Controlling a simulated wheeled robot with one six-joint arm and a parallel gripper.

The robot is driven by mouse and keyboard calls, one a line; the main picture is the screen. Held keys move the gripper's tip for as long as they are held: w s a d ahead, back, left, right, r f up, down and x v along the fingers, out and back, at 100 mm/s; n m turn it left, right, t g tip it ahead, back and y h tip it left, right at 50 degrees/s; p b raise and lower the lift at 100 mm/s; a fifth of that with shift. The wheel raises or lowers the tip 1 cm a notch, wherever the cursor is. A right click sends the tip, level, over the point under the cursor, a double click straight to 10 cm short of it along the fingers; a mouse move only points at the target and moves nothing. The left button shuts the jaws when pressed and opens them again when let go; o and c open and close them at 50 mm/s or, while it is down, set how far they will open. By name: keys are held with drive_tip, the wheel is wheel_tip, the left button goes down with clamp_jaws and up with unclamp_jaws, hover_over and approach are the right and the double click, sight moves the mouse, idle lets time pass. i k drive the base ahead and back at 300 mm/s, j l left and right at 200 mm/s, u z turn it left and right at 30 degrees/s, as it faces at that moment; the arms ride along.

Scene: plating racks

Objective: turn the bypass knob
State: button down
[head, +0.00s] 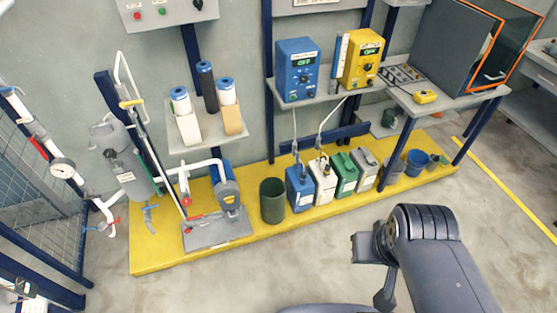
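No knob here can be read as the bypass knob; its label is too small to tell. Several handles show on the pipework at left: a red valve handle (117,220) low by the gauge pipe, a blue handle (150,216) under the grey filter housing (128,172), and a red handle (185,203) on the white pipe by the pump (228,192). The blue and yellow control boxes also carry dark knobs. My arm is at the lower right, well apart from all of these. A dark block (364,248) at its end may be my gripper; no fingers can be made out.
A yellow platform (150,250) carries the pump, a dark green bin (272,202), several jugs and a blue bucket (416,162). Above stand a blue box (298,88) and a yellow box (362,59) on a shelf. A round gauge (63,168) is at left. The front floor is clear.

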sight(186, 202)
drive_tip(key=u, duration=1.45)
